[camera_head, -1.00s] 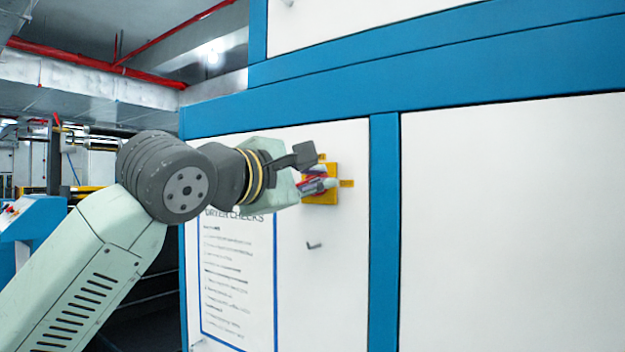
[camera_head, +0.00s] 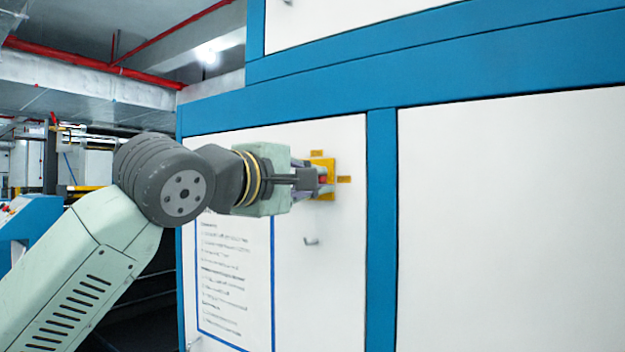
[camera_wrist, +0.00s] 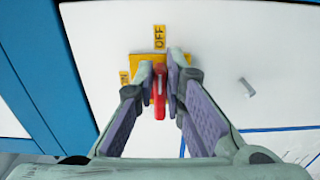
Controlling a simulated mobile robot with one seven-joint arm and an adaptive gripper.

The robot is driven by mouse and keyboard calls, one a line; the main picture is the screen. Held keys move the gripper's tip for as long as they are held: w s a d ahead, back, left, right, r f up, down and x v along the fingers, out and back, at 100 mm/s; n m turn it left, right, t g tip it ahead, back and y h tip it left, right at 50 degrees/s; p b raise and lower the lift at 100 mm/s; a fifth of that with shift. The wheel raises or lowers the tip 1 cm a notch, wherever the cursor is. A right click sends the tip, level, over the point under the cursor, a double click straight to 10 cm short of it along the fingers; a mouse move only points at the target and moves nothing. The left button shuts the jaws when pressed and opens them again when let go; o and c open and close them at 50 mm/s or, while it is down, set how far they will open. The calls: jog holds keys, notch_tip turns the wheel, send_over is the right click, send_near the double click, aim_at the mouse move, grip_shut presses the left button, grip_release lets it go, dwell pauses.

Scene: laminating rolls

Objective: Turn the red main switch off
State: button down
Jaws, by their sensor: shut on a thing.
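The red main switch (camera_wrist: 159,96) is a red handle on a yellow plate (camera_head: 330,165) on the white cabinet panel. My gripper (camera_wrist: 160,72) is shut on the handle, one finger on each side. In the wrist view the handle stands upright, in line with the yellow OFF label (camera_wrist: 159,36) above it. The ON label (camera_wrist: 124,77) is to the left, partly hidden by a finger.
A blue post (camera_head: 381,230) runs down to the right of the switch. A small hook (camera_head: 311,240) sticks out below it. A blue-framed checklist (camera_head: 235,275) is on the panel at lower left. The right panel (camera_head: 510,220) is bare.

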jog(key=c, duration=1.7)
grip_release()
jog(key=shift+o, duration=0.2)
jog(key=shift+s+a, duration=0.1)
jog(key=v, duration=1.1)
jog(key=shift+s+a, duration=0.2)
jog(key=shift+s, duration=0.15)
